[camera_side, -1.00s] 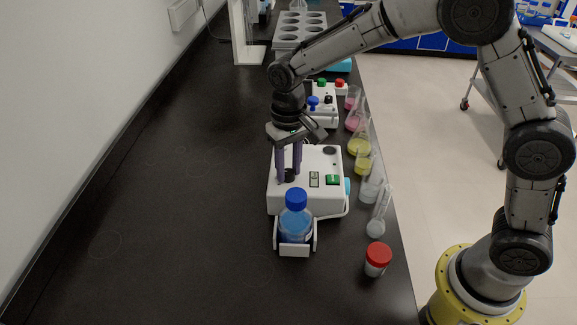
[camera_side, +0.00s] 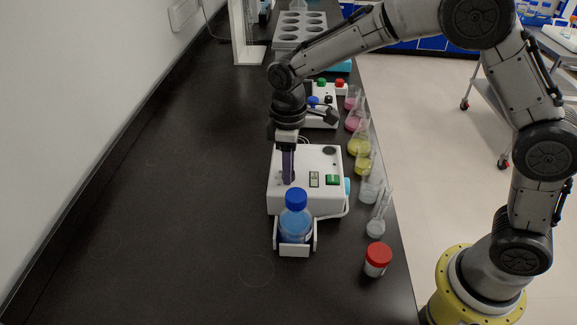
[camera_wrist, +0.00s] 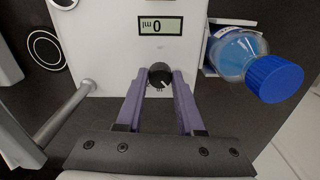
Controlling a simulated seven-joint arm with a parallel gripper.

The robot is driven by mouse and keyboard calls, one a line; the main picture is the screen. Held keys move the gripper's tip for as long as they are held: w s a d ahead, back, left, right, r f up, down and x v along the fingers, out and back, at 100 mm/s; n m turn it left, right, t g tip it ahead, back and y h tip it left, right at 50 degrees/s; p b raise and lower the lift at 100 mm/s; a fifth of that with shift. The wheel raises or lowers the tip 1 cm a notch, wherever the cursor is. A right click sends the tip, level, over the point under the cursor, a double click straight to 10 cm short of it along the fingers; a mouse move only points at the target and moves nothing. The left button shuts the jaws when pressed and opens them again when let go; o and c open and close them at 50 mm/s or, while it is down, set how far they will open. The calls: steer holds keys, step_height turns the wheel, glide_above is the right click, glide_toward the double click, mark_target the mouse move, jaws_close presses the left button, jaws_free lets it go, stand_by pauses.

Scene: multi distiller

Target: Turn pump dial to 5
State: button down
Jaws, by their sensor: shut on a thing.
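The white pump box (camera_side: 325,160) stands on the dark bench, with a green switch (camera_side: 333,180) and a small display (camera_side: 314,180) on its top. In the wrist view the display (camera_wrist: 162,26) reads "0 ml". The black pump dial (camera_wrist: 160,74) has a white pointer mark and sits between my purple fingertips. My gripper (camera_wrist: 159,79) is shut on the dial, one finger on each side. In the side view my gripper (camera_side: 288,180) points straight down and its fingers hide the dial.
A blue-capped bottle (camera_side: 295,217) of blue liquid sits in a holder at the pump's front; it also shows in the wrist view (camera_wrist: 240,58). A red-capped jar (camera_side: 377,259) and several flasks (camera_side: 360,143) line the right edge. Another device (camera_side: 322,100) stands behind. The bench's left is clear.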

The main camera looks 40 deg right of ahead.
steer(key=shift+r+n, duration=0.1)
steer(key=shift+n, duration=0.5)
steer(key=c, duration=0.5)
jaws_free()
step_height(320, 180, up, 14)
steer(key=shift+f, duration=0.1)
